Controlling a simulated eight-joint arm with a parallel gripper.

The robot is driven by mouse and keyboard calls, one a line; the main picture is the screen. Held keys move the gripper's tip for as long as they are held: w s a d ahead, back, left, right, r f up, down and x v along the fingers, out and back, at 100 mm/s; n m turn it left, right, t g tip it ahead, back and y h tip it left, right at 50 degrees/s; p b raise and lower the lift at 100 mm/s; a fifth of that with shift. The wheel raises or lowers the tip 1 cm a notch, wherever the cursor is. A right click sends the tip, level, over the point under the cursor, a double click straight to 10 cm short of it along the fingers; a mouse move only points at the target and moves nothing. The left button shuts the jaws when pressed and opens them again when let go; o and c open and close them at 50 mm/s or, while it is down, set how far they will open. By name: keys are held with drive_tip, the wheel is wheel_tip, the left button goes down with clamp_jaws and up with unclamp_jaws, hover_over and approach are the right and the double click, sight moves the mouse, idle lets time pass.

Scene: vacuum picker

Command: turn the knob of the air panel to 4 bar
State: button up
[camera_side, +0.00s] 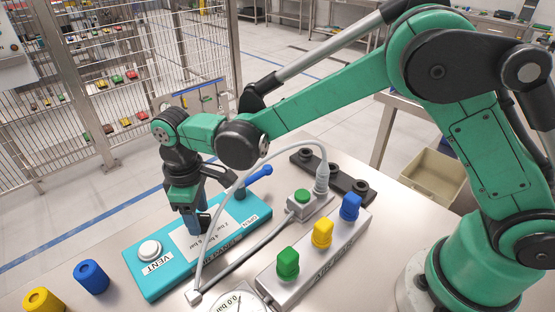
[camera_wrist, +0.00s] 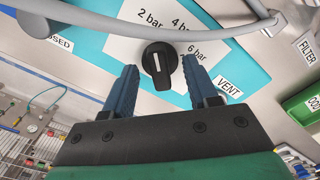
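The teal air panel (camera_side: 160,283) lies on the bench, with a white scale plate marked 2, 4 and 6 bar (camera_wrist: 121,44). The black knob (camera_wrist: 160,66) sits below these labels in the wrist view. Its white pointer line points up and slightly left, roughly toward 2 bar. My gripper (camera_wrist: 159,64) is open, its blue fingers on either side of the knob with a visible gap each side. In the side view my gripper (camera_side: 188,222) points down over the panel and hides most of the knob.
The panel also has a white VENT button (camera_side: 150,250) and a blue lever (camera_side: 258,173). A grey hose (camera_side: 222,195) arches close to my gripper. A gauge (camera_side: 238,301) reading 0.0 bar, a block with green, yellow and blue knobs (camera_side: 300,285), and loose yellow and blue caps (camera_side: 91,277) stand nearby.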

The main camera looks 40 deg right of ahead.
clamp_jaws()
drive_tip(key=shift+m, duration=0.4)
drive_tip(key=m, duration=0.3)
drive_tip(key=shift+m, duration=2.4)
drive_tip(key=shift+o, duration=0.2)
unclamp_jaws()
